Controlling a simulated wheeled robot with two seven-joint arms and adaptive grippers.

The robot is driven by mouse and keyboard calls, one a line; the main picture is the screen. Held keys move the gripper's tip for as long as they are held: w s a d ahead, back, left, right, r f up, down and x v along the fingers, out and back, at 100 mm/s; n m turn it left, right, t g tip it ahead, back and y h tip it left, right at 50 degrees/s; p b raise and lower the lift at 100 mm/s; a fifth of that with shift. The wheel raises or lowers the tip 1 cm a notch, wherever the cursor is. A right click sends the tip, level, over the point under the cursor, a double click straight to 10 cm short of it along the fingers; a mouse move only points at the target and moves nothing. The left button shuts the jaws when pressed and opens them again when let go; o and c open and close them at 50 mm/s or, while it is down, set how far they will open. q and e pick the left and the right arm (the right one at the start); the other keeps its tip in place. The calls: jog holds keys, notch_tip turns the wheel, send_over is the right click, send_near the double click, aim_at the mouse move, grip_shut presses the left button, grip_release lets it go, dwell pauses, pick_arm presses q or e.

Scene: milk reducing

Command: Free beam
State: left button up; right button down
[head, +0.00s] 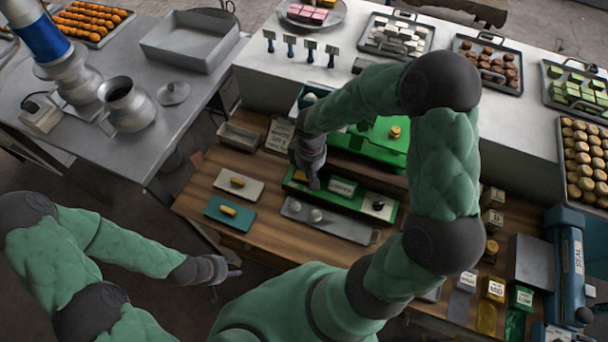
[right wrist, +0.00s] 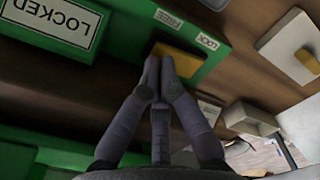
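A long green base (head: 345,193) lies on the wooden counter, and its sign (right wrist: 50,20) reads LOCKED. A yellow slider (right wrist: 178,62) sits in a dark slot at one end of the base, between labels LOCK and FREE. My right gripper (right wrist: 160,82) has its fingertips together at the slider, overlapping it in the right wrist view. I cannot tell whether they touch it. A green platform (head: 375,145) with a brass weight (head: 395,132) stands behind the base, partly hidden by my right arm. My left gripper (head: 230,280) is open and empty, left of the counter's front.
A grey tray (head: 325,222) with silver knobs lies in front of the base. White (head: 238,187) and teal (head: 229,213) plates with yellow pieces lie to its left. A blue sealing machine (head: 565,265) stands at the right. A metal table (head: 160,140) is at the left.

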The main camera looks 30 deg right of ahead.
jog(key=shift+f+b, duration=0.55)
jog(key=shift+f, duration=0.1)
dwell(0.4)
jog(key=shift+r+p, duration=2.5)
jog(key=shift+r, duration=1.05)
